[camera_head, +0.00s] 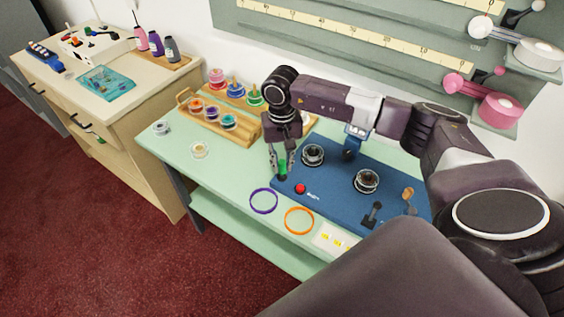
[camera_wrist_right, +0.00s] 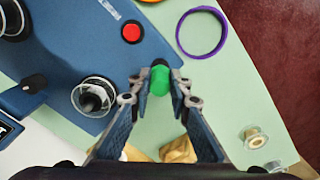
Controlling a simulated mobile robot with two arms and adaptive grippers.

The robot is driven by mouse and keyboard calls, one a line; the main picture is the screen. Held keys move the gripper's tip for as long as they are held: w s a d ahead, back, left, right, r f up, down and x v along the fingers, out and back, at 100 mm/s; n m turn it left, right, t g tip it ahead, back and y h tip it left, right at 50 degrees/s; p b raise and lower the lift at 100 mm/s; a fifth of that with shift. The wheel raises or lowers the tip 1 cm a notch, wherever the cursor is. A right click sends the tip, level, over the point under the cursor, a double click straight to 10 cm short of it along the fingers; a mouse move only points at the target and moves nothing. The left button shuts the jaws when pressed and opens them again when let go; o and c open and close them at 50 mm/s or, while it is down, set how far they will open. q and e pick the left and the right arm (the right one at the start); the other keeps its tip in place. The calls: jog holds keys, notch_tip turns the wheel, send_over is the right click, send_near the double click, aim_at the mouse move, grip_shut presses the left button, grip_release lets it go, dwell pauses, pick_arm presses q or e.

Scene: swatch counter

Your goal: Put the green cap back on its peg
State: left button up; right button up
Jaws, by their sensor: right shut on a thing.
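The green cap (camera_head: 283,166) is between the fingers of my right gripper (camera_head: 281,171), which is shut on it. It also shows in the wrist view (camera_wrist_right: 160,82), between the fingertips (camera_wrist_right: 158,90). The gripper points down at the near left corner of the blue board (camera_head: 335,189). A short dark peg-like end (camera_wrist_right: 160,62) shows right at the cap, beside the board's edge. I cannot tell whether the cap touches it or sits over it. My left gripper is not in view.
A red button (camera_head: 300,188) and spools (camera_head: 313,154) (camera_head: 367,181) are on the board. A purple ring (camera_head: 264,201) and an orange ring (camera_head: 299,221) lie in front. A wooden rack (camera_head: 207,134) with coloured spools stands left. The counter's left front is mostly clear.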

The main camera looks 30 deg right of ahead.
jog(key=shift+f, duration=0.1)
jog(key=shift+f+b, duration=1.1)
jog(key=shift+b, duration=0.1)
jog(key=o, duration=0.8)
jog(key=shift+r+p, duration=1.7)
jog(key=shift+r, duration=1.85)
